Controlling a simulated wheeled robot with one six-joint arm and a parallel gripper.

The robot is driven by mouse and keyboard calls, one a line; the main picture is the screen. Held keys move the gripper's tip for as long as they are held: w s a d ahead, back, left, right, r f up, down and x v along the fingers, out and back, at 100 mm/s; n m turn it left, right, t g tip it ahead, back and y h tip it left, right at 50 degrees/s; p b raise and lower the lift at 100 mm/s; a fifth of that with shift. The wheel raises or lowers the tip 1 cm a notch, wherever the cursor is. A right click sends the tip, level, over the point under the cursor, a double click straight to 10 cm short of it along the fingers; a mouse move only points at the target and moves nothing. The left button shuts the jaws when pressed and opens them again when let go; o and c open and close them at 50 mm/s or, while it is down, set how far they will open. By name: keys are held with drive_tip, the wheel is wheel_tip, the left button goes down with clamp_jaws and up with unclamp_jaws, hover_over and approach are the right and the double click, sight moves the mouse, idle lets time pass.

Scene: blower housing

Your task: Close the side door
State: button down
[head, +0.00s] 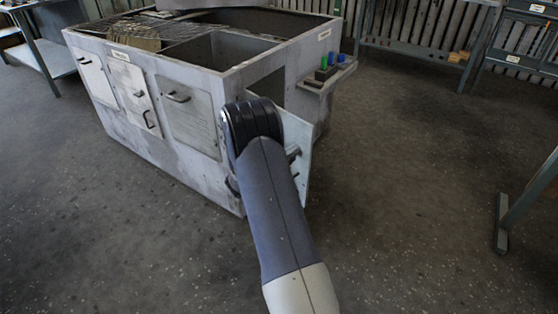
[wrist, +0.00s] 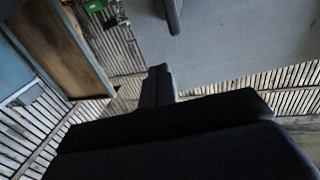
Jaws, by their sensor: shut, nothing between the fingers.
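The side door (head: 301,135) is a pale grey panel on the right end of the grey blower housing (head: 205,110). It stands open, swung out from its opening (head: 268,88), with a handle (head: 293,153) on the face beside my arm. My arm hides much of the door in the head view. In the wrist view a plain grey panel, which looks like the door (wrist: 225,45), fills the upper right with a dark handle (wrist: 174,16). My gripper (wrist: 160,84) is shut and empty, below that handle in the picture. Whether it touches the panel I cannot tell.
A small shelf (head: 330,76) with green and blue items juts from the housing's right end, above and right of the door. Benches stand along the back wall. A table leg (head: 502,222) stands at the far right. The floor (head: 410,190) right of the door is clear.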

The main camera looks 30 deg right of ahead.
sight(306, 142)
drive_tip(key=shift+w+d, duration=0.2)
drive_tip(key=shift+d, duration=0.7)
drive_tip(key=shift+w+d, duration=0.15)
drive_tip(key=shift+d, duration=0.7)
drive_tip(key=shift+d, duration=0.1)
